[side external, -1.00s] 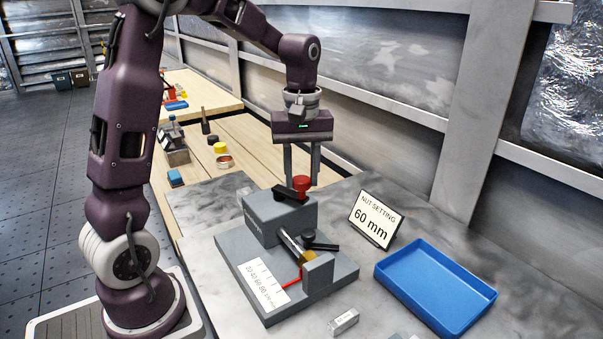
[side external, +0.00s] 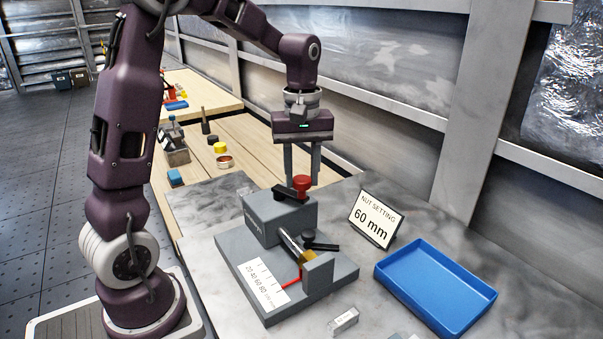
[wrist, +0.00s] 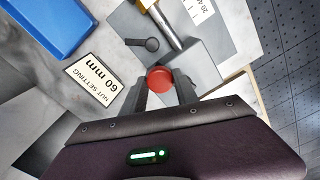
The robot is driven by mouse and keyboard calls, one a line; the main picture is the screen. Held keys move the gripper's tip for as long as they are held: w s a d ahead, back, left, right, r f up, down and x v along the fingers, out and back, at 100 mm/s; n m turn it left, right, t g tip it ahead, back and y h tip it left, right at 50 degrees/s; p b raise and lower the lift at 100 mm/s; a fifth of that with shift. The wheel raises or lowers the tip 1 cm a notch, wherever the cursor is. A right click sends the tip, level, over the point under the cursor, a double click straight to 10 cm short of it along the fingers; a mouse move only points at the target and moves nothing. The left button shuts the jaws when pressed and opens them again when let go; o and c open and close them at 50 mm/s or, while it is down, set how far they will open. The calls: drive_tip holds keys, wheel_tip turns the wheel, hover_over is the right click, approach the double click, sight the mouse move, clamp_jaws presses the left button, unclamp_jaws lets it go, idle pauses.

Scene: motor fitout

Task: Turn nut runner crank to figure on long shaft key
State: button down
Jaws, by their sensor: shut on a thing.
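The nut runner (side external: 282,218) is a grey block on a grey base. Its black crank arm (side external: 288,192) on top carries a red knob (side external: 302,182). My gripper (side external: 302,180) points down and is shut on this knob, which shows between the fingers in the wrist view (wrist: 159,78). A brass-coloured nut (side external: 308,256) sits on the shaft near the end block. Its red pointer (side external: 292,281) reaches the high-number end of the white scale (side external: 265,284); the exact reading is too small to tell. A card (side external: 376,219) reads "NUT SETTING 60 mm".
A black lever (side external: 320,246) stands beside the shaft. A blue tray (side external: 436,287) lies at the right, and a small grey block (side external: 343,321) lies in front of the base. Several items stand on the wooden bench behind. The wall runs close behind my gripper.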

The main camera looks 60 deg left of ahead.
drive_tip(key=w+n, duration=0.1)
drive_tip(key=n, duration=0.1)
drive_tip(key=w+a+n, duration=0.1)
drive_tip(key=n, duration=0.1)
drive_tip(key=shift+a, duration=0.1)
drive_tip(key=n, duration=0.1)
drive_tip(key=w+a+n, duration=0.1)
drive_tip(key=n, duration=0.1)
drive_tip(key=a+n, duration=0.1)
drive_tip(key=w+a+n, duration=0.1)
drive_tip(key=n, duration=0.1)
drive_tip(key=shift+n, duration=0.3)
drive_tip(key=a+n, duration=0.1)
drive_tip(key=n, duration=0.1)
drive_tip(key=a+n, duration=0.1)
drive_tip(key=n, duration=0.1)
drive_tip(key=shift+a, duration=0.2)
drive_tip(key=shift+s+a+n, duration=0.2)
drive_tip(key=shift+a+n, duration=0.4)
drive_tip(key=shift+n, duration=0.65)
drive_tip(key=shift+s+a+n, duration=0.15)
drive_tip(key=shift+a+n, duration=0.4)
drive_tip(key=shift+n, duration=0.7)
drive_tip(key=c, duration=0.9)
unclamp_jaws()
